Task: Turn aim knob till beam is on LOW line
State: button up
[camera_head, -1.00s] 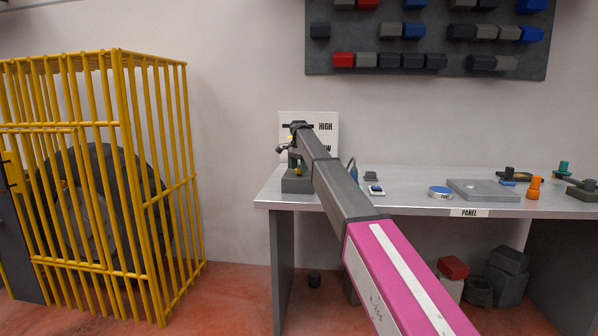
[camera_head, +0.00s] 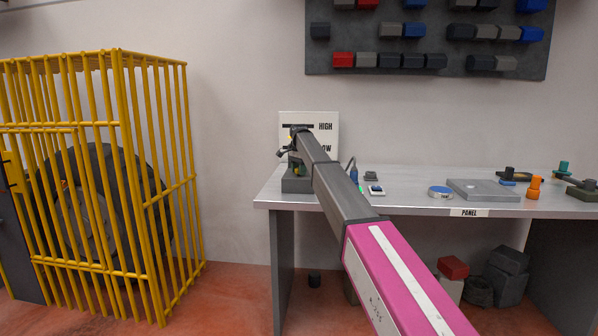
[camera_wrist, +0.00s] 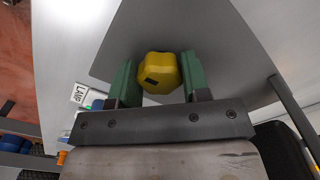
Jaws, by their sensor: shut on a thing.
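The aim knob (camera_wrist: 160,70) is yellow and faceted, with a dark mark on its face. In the wrist view it sits between the two green fingers of my gripper (camera_wrist: 157,75), which is shut on it. In the head view, a white board (camera_head: 331,140) with HIGH and LOW lettering stands behind the bench's left end. My wrist and arm cover part of the board and the start of LOW. A dark grey base (camera_head: 297,185) stands below my wrist. I cannot make out the beam on the board.
The grey bench (camera_head: 410,190) carries a blue-lidded tin (camera_head: 440,192), a grey plate (camera_head: 483,190) and an orange piece (camera_head: 534,187) to the right. A LAMP label (camera_wrist: 80,93) shows in the wrist view. A yellow cage (camera_head: 120,180) stands at left.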

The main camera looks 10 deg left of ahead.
jog(key=n, duration=0.5)
jog(key=shift+n, duration=0.3)
jog(key=n, duration=1.1)
jog(key=shift+n, duration=0.4)
jog(key=n, duration=0.5)
jog(key=o, duration=0.9)
jog(key=shift+o, duration=0.2)
jog(key=shift+r, duration=0.15)
